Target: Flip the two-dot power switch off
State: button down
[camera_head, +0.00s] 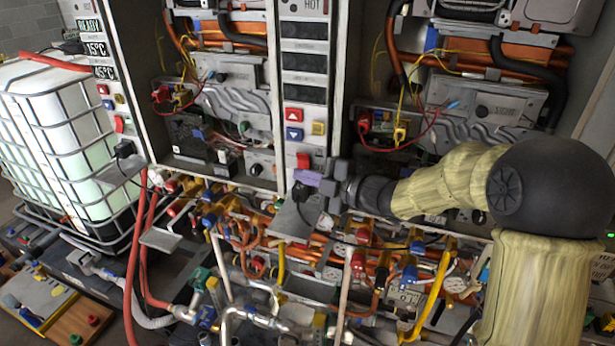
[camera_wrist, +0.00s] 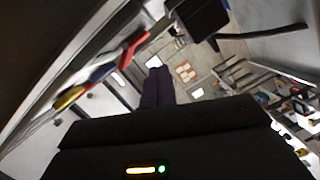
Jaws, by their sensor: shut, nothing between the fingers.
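A red power switch (camera_head: 303,160) sits low on the middle control column, below the red, blue and yellow buttons. Another red switch (camera_head: 119,124) is on the left column. Dot marks cannot be made out on either. My gripper (camera_head: 306,178) is shut and empty, its purple fingers just below the middle switch; contact cannot be told. In the wrist view my closed fingers (camera_wrist: 157,80) point away from the camera, and a red switch (camera_wrist: 135,46) stands out from the panel to their upper left.
A black plug and grey bracket (camera_head: 295,212) are just under my gripper. Dense orange pipes and valves (camera_head: 250,240) fill the space below. Open heater cabinets (camera_head: 215,100) flank the column. A caged white tank (camera_head: 60,140) stands at left.

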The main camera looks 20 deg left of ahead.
jog(key=s+f+b+v, duration=0.1)
jog(key=b+v, duration=0.2)
jog(key=v, duration=0.7)
jog(key=shift+b, duration=0.4)
jog(key=shift+s+a, duration=0.1)
jog(key=shift+s, duration=0.05)
jog(key=shift+d, duration=0.2)
